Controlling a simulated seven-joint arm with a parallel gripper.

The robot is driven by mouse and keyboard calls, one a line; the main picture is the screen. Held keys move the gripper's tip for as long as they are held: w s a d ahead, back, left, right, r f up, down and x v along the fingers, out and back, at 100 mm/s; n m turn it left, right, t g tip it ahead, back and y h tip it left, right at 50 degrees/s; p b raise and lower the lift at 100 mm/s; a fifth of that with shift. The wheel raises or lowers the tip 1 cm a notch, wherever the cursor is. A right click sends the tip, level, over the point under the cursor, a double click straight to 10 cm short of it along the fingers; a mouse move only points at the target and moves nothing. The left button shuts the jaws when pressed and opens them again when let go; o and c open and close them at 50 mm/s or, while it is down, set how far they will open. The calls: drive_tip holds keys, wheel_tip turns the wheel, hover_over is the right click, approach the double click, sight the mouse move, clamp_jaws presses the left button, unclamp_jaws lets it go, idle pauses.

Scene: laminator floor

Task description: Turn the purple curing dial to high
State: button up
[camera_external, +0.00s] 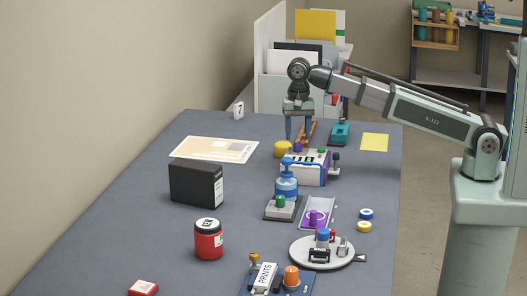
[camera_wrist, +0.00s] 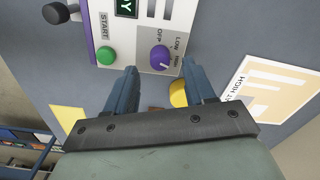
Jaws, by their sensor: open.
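The purple curing dial (camera_wrist: 160,57) is on the pale front panel of a laminator (camera_external: 302,168), with OFF, LOW and HIGH printed around it. I cannot clearly read where its pointer stands. A green START button (camera_wrist: 105,56) is left of it in the wrist view. My gripper (camera_wrist: 160,67) is open and empty, one finger on each side of the dial in the picture. I cannot tell whether either finger touches it. In the external view my gripper (camera_external: 298,141) hangs pointing down over the machine's far end.
A yellow round object (camera_wrist: 178,95) sits beside the panel, close to the right finger. A cream printed sheet (camera_external: 215,150) lies to the left. A blue bottle (camera_external: 286,185), a dark box (camera_external: 195,184) and a teal object (camera_external: 340,133) stand nearby.

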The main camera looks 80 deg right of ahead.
sight(298, 143)
wheel_tip(298, 143, up, 10)
drive_tip(key=shift+r, duration=0.25)
idle(0.3)
